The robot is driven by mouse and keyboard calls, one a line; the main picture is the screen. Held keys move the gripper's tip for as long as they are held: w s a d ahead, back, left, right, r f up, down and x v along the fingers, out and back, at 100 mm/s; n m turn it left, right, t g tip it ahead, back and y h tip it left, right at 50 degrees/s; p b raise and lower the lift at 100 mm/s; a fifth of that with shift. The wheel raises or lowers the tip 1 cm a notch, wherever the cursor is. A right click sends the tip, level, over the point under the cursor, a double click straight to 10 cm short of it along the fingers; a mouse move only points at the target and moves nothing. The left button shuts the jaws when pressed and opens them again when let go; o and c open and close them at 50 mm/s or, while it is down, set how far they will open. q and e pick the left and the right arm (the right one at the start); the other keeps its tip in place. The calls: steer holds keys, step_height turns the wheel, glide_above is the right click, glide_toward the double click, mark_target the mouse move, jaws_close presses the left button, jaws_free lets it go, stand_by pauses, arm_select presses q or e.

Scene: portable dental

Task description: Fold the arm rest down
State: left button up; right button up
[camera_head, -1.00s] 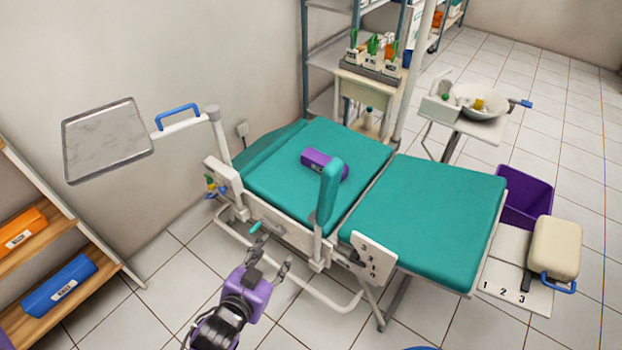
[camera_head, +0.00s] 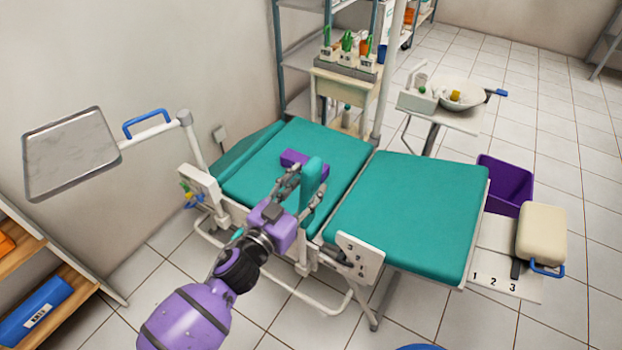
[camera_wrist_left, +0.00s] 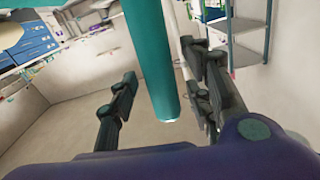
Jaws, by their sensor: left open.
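The arm rest (camera_head: 313,178) is a teal pad standing upright at the near side of the teal dental chair (camera_head: 408,210), by the joint between backrest and seat. My left gripper (camera_head: 300,185) is at the arm rest, with its fingers spread around the pad. In the left wrist view the arm rest (camera_wrist_left: 150,60) runs down between the two open fingers (camera_wrist_left: 160,85). It looks close to the right finger; I cannot tell whether they touch. The lower mount of the arm rest is partly hidden by my gripper. My right gripper is not in view.
A purple block (camera_head: 294,158) lies on the backrest behind the arm rest. A metal tray (camera_head: 70,155) on a swing arm with a blue handle is at left. A numbered white plate (camera_head: 360,257) is on the chair's near side. Wooden shelves (camera_head: 62,275) stand lower left.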

arm_select(q)
steer(key=shift+x, duration=1.3)
jaws_close()
